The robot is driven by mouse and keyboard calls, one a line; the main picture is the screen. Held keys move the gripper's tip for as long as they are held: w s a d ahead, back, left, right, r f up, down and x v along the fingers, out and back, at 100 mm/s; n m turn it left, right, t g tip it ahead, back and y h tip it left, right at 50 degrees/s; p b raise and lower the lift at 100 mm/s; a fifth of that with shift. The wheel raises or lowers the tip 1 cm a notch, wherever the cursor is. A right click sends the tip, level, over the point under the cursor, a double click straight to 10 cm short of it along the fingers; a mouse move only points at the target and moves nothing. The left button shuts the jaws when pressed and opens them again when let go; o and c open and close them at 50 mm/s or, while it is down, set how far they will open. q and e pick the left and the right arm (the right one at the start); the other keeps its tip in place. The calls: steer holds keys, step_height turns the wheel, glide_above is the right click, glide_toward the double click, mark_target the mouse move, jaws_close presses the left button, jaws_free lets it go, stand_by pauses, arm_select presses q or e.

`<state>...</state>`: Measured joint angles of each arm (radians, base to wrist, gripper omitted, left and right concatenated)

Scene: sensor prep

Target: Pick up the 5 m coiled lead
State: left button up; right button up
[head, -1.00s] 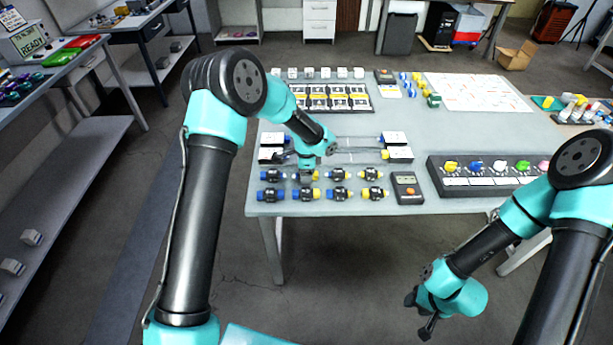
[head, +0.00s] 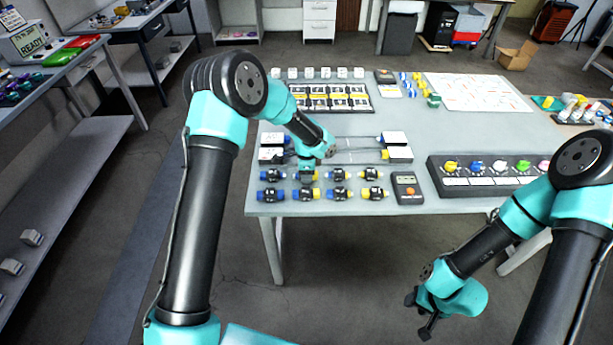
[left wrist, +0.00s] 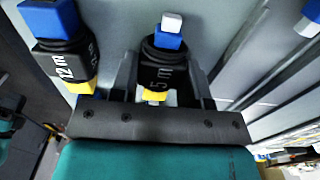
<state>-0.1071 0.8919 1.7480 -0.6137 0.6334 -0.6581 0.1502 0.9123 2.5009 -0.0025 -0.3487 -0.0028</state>
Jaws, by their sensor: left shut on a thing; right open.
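The 5 m coiled lead (left wrist: 158,72) stands out in the left wrist view: a black body marked "5 m", a blue plug with a pale tip at one end and a yellow part at the other. My left gripper (left wrist: 160,88) is shut on it, one finger on each side. In the head view my left gripper (head: 307,172) is over the back row of leads and partly hides the lead there. The 12 m lead (left wrist: 65,62) lies close beside it. My right gripper (head: 419,315) is open and empty, off the table's front edge.
Several similar blue-and-yellow leads (head: 371,193) lie in two rows near the front edge. A handheld meter (head: 407,187) lies right of them, then a panel of coloured knobs (head: 480,181). White boxes with rods (head: 397,153) lie just behind the rows.

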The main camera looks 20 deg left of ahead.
arm_select(q)
steer(key=shift+c, duration=1.3)
steer(key=shift+r, duration=0.45)
step_height(320, 180, up, 3)
steer(key=shift+f, duration=0.1)
steer(key=s+d+r, duration=0.1)
steer(key=s+d, duration=0.3)
steer(key=s, duration=1.1)
steer(key=shift+s+d+r, duration=0.15)
steer(key=shift+s+d, duration=0.05)
